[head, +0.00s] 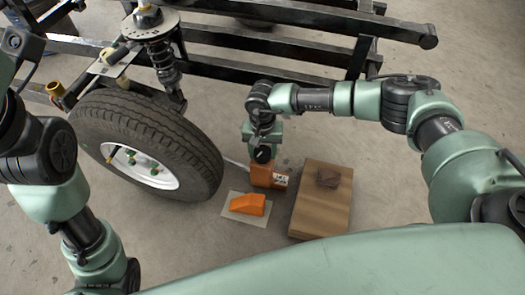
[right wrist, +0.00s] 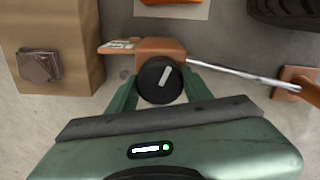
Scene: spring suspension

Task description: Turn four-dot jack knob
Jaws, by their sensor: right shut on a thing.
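The orange jack (head: 262,175) stands on the floor beside the tyre, with a white label (head: 281,180) on it; its dots are too small to count. In the right wrist view the jack (right wrist: 150,47) has a round black knob (right wrist: 159,80) with a pale pointer bar, tilted to the upper right. My right gripper (head: 262,157) reaches down to the jack from above. In the right wrist view its two green fingers (right wrist: 160,90) are shut on the knob, one on each side. My left arm shows at the left, but its gripper is out of view.
The wheel (head: 145,145) and black frame (head: 270,45) with a spring (head: 163,62) stand behind and left. An orange wedge (head: 247,204) lies on a pale sheet. A wooden box (head: 318,213) bears a dark block (head: 328,178). A metal rod (right wrist: 235,76) extends from the jack.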

